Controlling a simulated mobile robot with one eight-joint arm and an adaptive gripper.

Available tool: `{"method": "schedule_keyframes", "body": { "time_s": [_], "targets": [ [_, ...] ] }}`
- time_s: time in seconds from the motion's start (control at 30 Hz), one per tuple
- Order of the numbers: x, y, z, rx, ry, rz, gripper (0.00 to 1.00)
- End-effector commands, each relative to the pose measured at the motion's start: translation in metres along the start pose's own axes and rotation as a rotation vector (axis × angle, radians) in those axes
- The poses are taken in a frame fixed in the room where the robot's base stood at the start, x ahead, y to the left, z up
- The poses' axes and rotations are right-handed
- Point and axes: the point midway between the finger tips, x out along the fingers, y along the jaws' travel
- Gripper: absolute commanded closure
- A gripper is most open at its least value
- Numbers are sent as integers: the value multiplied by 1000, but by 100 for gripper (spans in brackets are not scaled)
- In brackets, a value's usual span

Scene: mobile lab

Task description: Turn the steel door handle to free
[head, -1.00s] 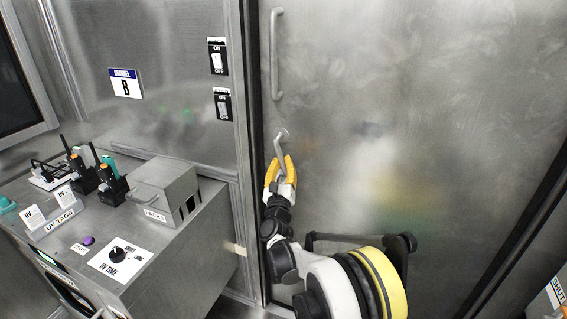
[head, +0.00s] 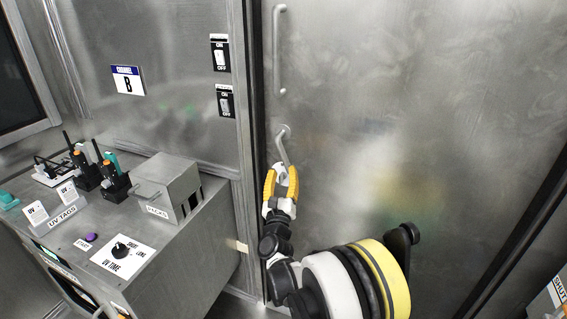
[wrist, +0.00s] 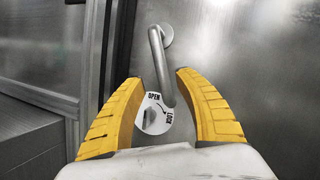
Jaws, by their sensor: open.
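The steel door handle (head: 283,148) is a bent grey lever on a round mount on the metal door. It hangs down from the mount, leaning slightly right. My gripper (head: 281,170) is open, with yellow fingers on either side of the lever's lower end. In the wrist view my gripper (wrist: 160,76) shows a gap on both sides of the lever; I see no clear contact.
A long vertical pull bar (head: 278,50) is fixed on the door above the handle. Left of the door frame are two ON/OFF switches (head: 221,52) and a steel bench with a grey box (head: 166,186), radios and a UV dial (head: 121,250). The door right of the handle is clear.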

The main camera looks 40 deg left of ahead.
Motion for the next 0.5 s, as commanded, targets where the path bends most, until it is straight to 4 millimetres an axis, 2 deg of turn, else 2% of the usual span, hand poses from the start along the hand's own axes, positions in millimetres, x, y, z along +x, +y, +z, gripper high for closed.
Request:
{"method": "schedule_keyframes", "body": {
  "time_s": [0.03,0.2,0.33,0.5],
  "targets": [
    [-13,1,1,1,-1,2,60],
    [-44,0,0,1,-1,1,60],
    [-58,1,1,0,0,1,60],
    [-64,1,0,1,0,1,60]
  ]
}}
